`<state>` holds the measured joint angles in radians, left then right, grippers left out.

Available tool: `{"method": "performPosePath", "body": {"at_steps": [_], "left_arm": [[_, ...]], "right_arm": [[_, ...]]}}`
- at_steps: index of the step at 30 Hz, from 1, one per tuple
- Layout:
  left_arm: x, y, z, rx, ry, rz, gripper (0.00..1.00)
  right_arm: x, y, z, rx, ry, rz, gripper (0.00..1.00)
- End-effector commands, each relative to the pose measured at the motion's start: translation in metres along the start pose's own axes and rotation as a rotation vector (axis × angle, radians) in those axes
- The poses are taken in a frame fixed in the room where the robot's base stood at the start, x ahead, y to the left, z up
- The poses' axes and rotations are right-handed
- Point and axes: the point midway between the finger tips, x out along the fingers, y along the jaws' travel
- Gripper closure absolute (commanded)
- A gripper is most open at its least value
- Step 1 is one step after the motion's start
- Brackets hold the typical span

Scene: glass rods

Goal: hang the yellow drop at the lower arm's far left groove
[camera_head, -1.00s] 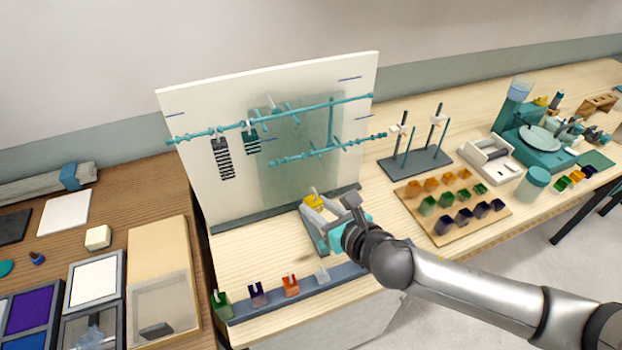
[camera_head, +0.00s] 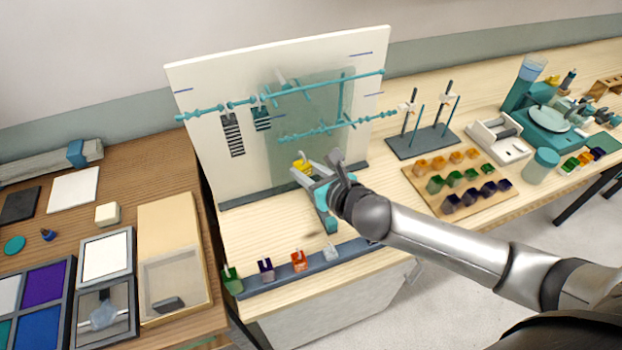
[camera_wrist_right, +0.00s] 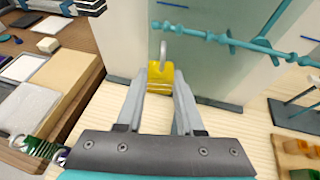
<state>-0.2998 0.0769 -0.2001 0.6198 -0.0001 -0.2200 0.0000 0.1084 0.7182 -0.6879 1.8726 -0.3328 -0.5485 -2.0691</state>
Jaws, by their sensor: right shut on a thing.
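My right gripper (camera_head: 304,171) is shut on the yellow drop (camera_head: 301,164) and holds it in front of the white board, below the lower arm. In the right wrist view the yellow drop (camera_wrist_right: 160,74) sits between the fingertips with its pale hook pointing up. The lower teal arm (camera_head: 335,128) runs across the right half of the board, and its left end with several grooves (camera_head: 284,139) is above the drop. In the right wrist view the lower arm (camera_wrist_right: 225,40) is above and right of the drop. My left gripper is not in view.
The upper teal arm (camera_head: 240,107) carries two striped dark pieces (camera_head: 232,135) on the left. A rail (camera_head: 300,266) with several coloured drops lies at the table's front. A wooden tray (camera_head: 480,207) of coloured pieces and a rod stand (camera_head: 422,142) are to the right.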

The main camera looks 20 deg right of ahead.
Motion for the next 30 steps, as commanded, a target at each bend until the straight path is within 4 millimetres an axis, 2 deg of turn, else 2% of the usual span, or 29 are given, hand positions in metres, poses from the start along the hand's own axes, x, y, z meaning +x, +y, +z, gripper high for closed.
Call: {"method": "performPosePath", "body": {"at_steps": [14, 22, 30], "left_arm": [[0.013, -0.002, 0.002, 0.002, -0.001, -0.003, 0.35], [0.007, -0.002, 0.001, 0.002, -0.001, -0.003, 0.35], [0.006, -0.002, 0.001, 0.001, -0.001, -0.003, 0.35]], "right_arm": [[0.036, -0.008, 0.015, 0.0, -0.002, 0.0, 1.0], [0.053, -0.011, 0.024, 0.0, -0.002, 0.0, 1.0], [0.061, -0.013, 0.026, -0.001, -0.001, 0.001, 1.0]]}}
